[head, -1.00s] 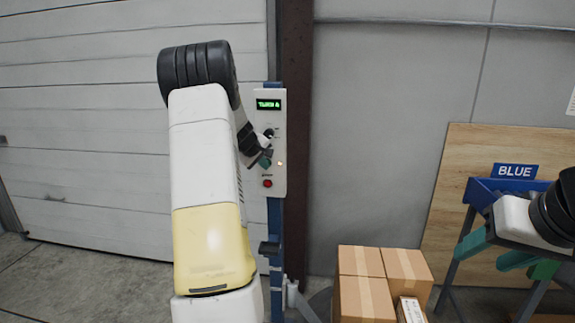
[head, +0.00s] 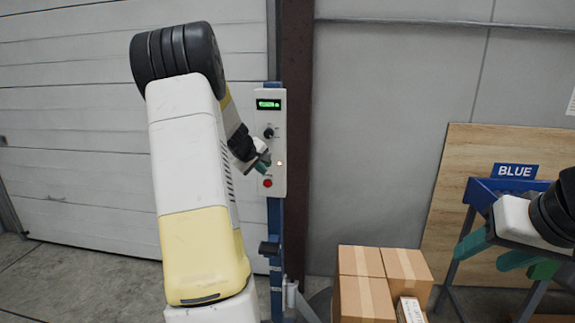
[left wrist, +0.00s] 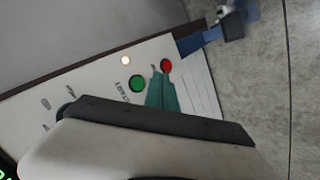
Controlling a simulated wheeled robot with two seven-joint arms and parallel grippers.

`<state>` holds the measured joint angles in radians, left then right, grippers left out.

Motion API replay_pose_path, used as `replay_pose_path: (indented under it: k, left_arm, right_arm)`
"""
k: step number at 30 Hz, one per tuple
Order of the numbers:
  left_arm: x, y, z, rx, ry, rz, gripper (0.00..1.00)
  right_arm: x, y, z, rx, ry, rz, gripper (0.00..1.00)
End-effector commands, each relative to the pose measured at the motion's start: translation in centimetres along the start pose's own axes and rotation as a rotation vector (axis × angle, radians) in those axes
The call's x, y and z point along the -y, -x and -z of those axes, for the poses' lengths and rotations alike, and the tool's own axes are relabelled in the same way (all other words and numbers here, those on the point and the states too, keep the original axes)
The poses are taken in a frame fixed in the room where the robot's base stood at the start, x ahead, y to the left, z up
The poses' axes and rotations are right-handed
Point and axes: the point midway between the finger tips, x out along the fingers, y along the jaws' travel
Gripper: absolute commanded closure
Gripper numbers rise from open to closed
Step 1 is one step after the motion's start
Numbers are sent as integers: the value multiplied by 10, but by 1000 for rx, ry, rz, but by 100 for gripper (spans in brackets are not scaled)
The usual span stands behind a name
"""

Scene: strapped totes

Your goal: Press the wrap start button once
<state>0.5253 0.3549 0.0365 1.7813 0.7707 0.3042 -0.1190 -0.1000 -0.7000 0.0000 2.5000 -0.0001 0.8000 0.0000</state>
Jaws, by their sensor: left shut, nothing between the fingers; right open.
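The white control panel (head: 279,125) stands upright on a blue post. The green start button (left wrist: 137,83), labelled START, shows in the left wrist view; in the head view my gripper hides it. The red button (head: 267,183) is below it and also shows in the left wrist view (left wrist: 166,65). My left gripper (head: 264,165) is shut and empty, its teal fingertips (left wrist: 155,75) in front of the panel between the green and red buttons. Whether they touch the panel I cannot tell. My right gripper (head: 489,252) is open and empty at the right.
The panel has a lit green display (head: 268,104), a black knob (head: 268,132) and a glowing orange lamp (head: 280,163). Stacked cartons (head: 365,290) stand below right. A blue rack with a BLUE sign (head: 515,171) is at the far right.

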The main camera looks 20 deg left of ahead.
Motion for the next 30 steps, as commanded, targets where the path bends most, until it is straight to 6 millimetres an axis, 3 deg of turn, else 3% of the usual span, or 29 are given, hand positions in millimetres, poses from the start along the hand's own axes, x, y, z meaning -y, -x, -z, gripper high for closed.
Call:
replay_pose_path:
  k: [7, 30]
  left_arm:
    - [10, 13, -9, -1, 0, 1, 100]
    - [10, 14, -10, 1, -2, 0, 100]
  right_arm:
    - [0, 0, 0, 0, 0, 0, 48]
    - [0, 0, 0, 0, 0, 0, 48]
